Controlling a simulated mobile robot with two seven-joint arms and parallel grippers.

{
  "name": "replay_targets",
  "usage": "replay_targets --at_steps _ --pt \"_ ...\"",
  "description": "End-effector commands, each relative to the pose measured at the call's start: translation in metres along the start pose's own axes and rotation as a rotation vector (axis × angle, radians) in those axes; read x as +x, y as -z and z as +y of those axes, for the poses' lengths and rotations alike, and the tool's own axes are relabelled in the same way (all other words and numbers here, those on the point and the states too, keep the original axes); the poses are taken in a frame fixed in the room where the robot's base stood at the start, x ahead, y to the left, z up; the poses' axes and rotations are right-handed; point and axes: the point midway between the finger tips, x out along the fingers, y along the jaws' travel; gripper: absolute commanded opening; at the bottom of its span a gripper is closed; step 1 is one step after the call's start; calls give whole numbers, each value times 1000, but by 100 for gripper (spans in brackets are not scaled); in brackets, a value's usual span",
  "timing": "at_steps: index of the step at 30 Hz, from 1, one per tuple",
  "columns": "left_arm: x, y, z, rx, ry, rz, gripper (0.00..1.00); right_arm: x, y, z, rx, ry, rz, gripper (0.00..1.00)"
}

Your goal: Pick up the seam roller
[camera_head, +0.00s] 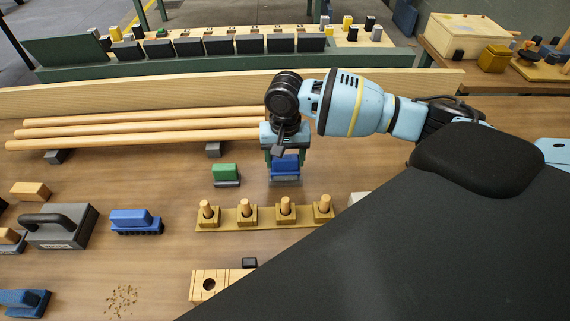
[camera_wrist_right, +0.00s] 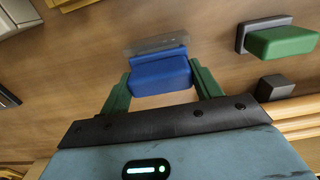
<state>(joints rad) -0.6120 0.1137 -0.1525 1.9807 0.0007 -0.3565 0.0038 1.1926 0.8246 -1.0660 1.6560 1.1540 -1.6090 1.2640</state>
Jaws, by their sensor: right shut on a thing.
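The seam roller (camera_head: 285,165) has a blue block handle with a clear greyish part along its far side in the right wrist view (camera_wrist_right: 160,76). It is near the middle of the bench. My right gripper (camera_head: 286,157) points down over it and is shut on the blue handle. In the right wrist view the green fingers (camera_wrist_right: 160,88) stand at both ends of the handle. I cannot tell whether its underside touches the bench. My left gripper is not in view.
A green-handled block (camera_head: 226,174) lies close left of the roller. A peg rack (camera_head: 264,216) stands in front. Long wooden rods (camera_head: 140,130) lie behind left. A blue brush (camera_head: 136,221) and grey float (camera_head: 58,226) lie farther left. Bare bench shows between them.

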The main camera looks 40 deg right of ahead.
Motion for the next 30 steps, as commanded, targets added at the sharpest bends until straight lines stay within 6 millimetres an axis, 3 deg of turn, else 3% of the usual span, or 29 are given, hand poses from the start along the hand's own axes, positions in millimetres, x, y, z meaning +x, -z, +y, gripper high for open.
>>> replay_targets --at_steps 5,18,24,30 --pt "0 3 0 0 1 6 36 -10 1 -1 0 3 3 38" --pt "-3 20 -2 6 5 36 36 -86 1 -1 0 4 3 38" --pt "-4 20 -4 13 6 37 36 -100 0 0 0 1 0 38" --pt "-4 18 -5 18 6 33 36 -100 0 0 0 0 -1 38"
